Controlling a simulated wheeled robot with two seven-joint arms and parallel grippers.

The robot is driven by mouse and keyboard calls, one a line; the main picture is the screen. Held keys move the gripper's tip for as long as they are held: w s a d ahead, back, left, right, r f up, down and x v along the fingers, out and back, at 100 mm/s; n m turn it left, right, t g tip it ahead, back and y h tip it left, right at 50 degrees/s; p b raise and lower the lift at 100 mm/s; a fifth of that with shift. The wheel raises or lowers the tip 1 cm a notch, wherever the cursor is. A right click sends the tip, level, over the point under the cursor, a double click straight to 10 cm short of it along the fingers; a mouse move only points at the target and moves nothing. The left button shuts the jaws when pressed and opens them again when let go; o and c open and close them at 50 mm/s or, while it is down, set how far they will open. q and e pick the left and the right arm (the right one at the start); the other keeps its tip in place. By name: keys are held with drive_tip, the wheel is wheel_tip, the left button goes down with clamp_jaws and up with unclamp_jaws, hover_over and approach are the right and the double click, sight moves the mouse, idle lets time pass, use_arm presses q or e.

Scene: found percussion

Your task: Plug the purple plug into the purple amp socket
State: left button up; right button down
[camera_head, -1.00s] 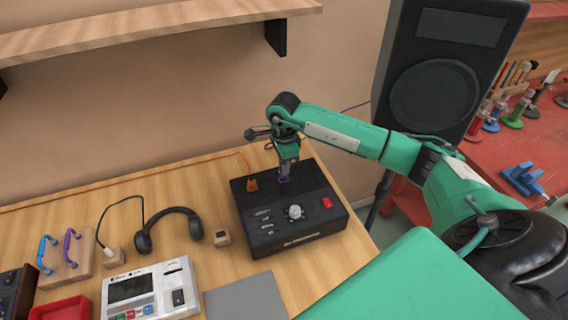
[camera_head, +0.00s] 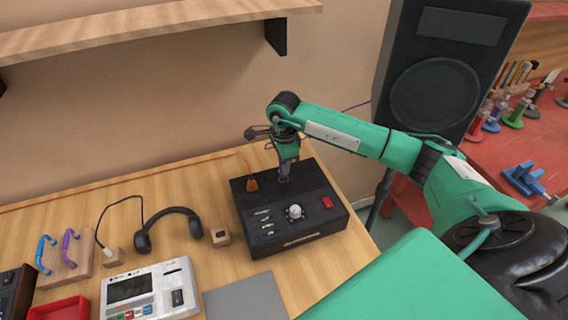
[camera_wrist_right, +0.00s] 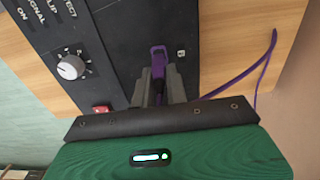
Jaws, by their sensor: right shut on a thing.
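The amp is a black box (camera_head: 325,223) on the wooden table, with a knob, small switches and a red switch on its top. My right gripper (camera_head: 284,172) points down over the amp's back part. It is shut on the purple plug (camera_wrist_right: 158,56), which is at the amp's top panel in the right wrist view. The plug's tip and the socket are hidden beneath it, so I cannot tell how deep it sits. A purple cable (camera_wrist_right: 240,75) trails off to the right in that view. My left gripper is not in view.
An orange plug (camera_head: 251,184) stands in the amp beside the purple one. Headphones (camera_head: 171,212), a small wooden block (camera_head: 221,238), a white device (camera_head: 150,290) and a grey pad (camera_head: 246,299) lie to the left. A large speaker (camera_head: 440,75) stands behind my right arm.

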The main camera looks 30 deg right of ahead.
use_arm(q)
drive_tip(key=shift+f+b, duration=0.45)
drive_tip(key=shift+b, duration=0.05)
idle(0.6)
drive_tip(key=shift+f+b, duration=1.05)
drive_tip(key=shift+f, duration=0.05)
use_arm(e)
drive_tip(key=shift+f, duration=1.4)
drive_tip(key=c, duration=1.3)
unclamp_jaws()
wheel_tip(320, 180, up, 9)
drive_tip(key=shift+b, duration=1.05)
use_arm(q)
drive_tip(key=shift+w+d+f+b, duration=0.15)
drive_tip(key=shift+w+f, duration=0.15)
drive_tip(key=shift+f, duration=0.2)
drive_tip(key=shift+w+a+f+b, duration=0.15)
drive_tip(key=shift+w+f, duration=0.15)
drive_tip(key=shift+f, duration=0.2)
use_arm(e)
wheel_tip(320, 180, up, 5)
drive_tip(key=shift+f, duration=0.1)
